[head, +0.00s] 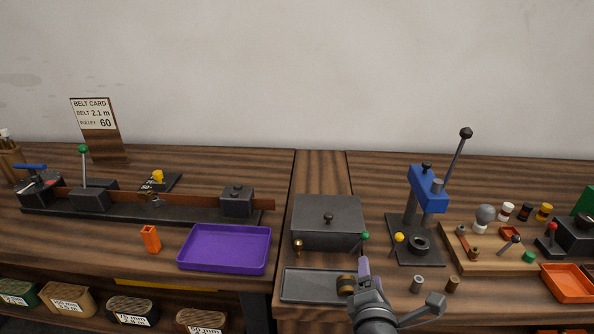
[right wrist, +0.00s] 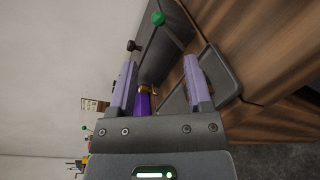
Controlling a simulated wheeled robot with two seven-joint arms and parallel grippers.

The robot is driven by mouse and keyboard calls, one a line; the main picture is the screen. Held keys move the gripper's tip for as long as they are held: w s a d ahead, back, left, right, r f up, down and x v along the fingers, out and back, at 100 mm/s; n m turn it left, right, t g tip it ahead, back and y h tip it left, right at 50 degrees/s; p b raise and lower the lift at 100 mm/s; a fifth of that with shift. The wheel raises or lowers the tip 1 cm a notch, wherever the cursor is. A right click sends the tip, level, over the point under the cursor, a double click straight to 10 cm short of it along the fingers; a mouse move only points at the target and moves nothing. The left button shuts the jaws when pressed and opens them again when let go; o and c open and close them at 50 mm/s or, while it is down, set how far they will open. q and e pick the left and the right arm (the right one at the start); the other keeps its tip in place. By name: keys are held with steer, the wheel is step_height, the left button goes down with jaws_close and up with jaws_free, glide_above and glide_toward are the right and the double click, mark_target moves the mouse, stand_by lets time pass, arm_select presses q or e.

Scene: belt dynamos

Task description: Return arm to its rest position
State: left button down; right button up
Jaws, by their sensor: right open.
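My right gripper (head: 366,270) comes in from the bottom of the head view, with purple fingers over the right end of a shallow grey tray (head: 310,285). In the right wrist view its two fingers (right wrist: 161,85) are spread apart, with nothing clearly gripped between them. A brown-and-brass round piece (head: 346,285) is at the tray's right end, just left of the fingers; whether they touch it, I cannot tell. My left gripper is not in view.
A dark lidded box (head: 328,224) stands behind the tray, with a green-knobbed lever (head: 364,237) at its right. A blue press (head: 428,188) stands further right. Small cylinders (head: 417,284) sit right of my gripper. A purple tray (head: 224,249) and orange block (head: 150,239) are left.

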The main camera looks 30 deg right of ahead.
steer(key=s+a+f+m+g+y, duration=0.4)
steer(key=s+a+m+g+y, duration=0.15)
steer(key=s+a+m, duration=0.3)
steer(key=s+a+f+m+g+y, duration=0.3)
steer(key=s+a+m+g+y, duration=0.3)
steer(key=s+a, duration=0.3)
step_height(320, 180, down, 19)
steer(key=s+d+h, duration=0.1)
steer(key=s+h, duration=0.1)
steer(key=s+d+f+g, duration=0.2)
steer(key=s+d+f, duration=0.1)
steer(key=s+f, duration=0.7)
steer(key=s, duration=0.3)
steer(key=shift+s+d+r, duration=0.1)
steer(key=shift+s+d, duration=0.05)
